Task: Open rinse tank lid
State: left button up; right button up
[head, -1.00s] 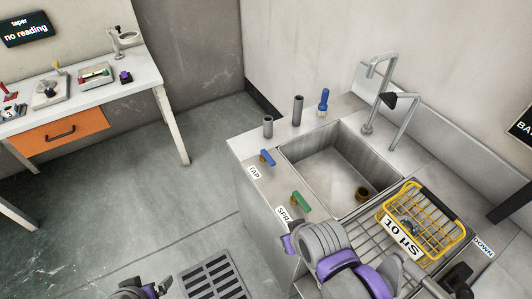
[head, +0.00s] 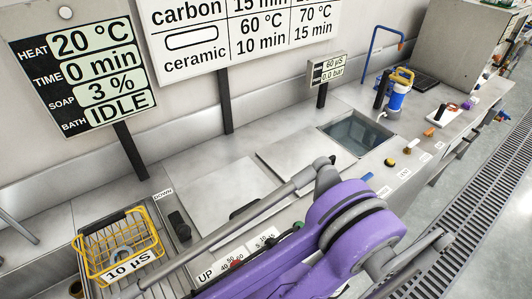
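A tank with an open top and dark, water-like contents (head: 358,134) is set in the steel bench, right of centre. A flat steel panel (head: 290,158) lies beside it on its left; I cannot tell whether this is the rinse tank lid. Another flat steel panel (head: 205,190) lies further left, with a dark handle-like part at its front edge. No label naming the rinse tank is readable. My purple and grey arm crosses the front of the bench and hides part of it. Neither gripper's fingertips can be seen.
A display (head: 85,75) reads BATH IDLE. A small display (head: 327,69) shows 60 µS and 0.0 bar. A blue bottle (head: 397,97) stands behind the tank's right end. A floor grating (head: 470,170) runs along the right.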

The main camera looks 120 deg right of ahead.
aim_at(287, 157)
jog(key=z, duration=4.3)
jog(key=i+l, duration=0.1)
jog(key=l, duration=0.15)
jog(key=i+l, duration=0.1)
jog(key=l, duration=0.15)
jog(key=i+l+u, duration=0.15)
jog(key=l+u, duration=0.15)
jog(key=i+l+u, duration=0.1)
jog(key=l+u, duration=0.15)
jog(key=l, duration=0.3)
jog(key=u, duration=1.35)
